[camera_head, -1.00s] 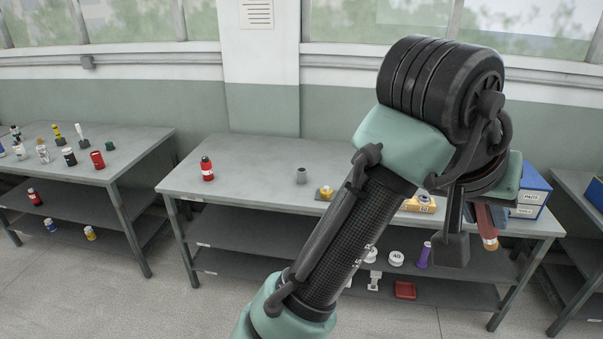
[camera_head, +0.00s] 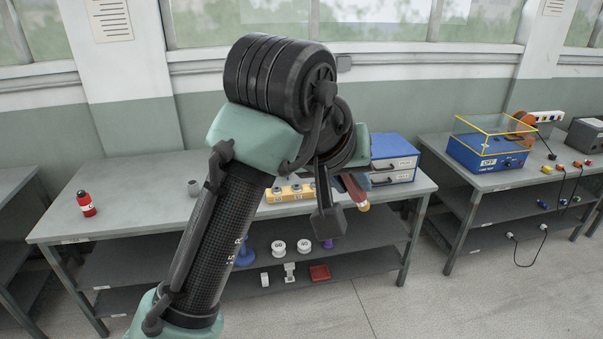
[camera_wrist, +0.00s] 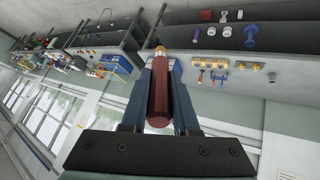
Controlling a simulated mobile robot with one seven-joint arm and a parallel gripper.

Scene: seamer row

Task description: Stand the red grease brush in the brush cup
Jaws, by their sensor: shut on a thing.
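My gripper (camera_wrist: 160,72) is shut on a dark red cylindrical handle with a tan tip, which looks like the red grease brush (camera_wrist: 160,98). The brush lies between the two blue fingers, its tan end pointing away from the wrist. In the head view the red brush (camera_head: 353,188) shows partly behind my wrist, tan end down, in front of the middle bench's right part.
The middle bench (camera_head: 140,180) also bears a red bottle (camera_head: 86,203), a yellow block (camera_head: 291,193) and blue drawers (camera_head: 394,160). Spools and a red tray (camera_head: 319,272) are on its lower shelves. A right bench (camera_head: 480,181) holds a blue-and-yellow case (camera_head: 487,155).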

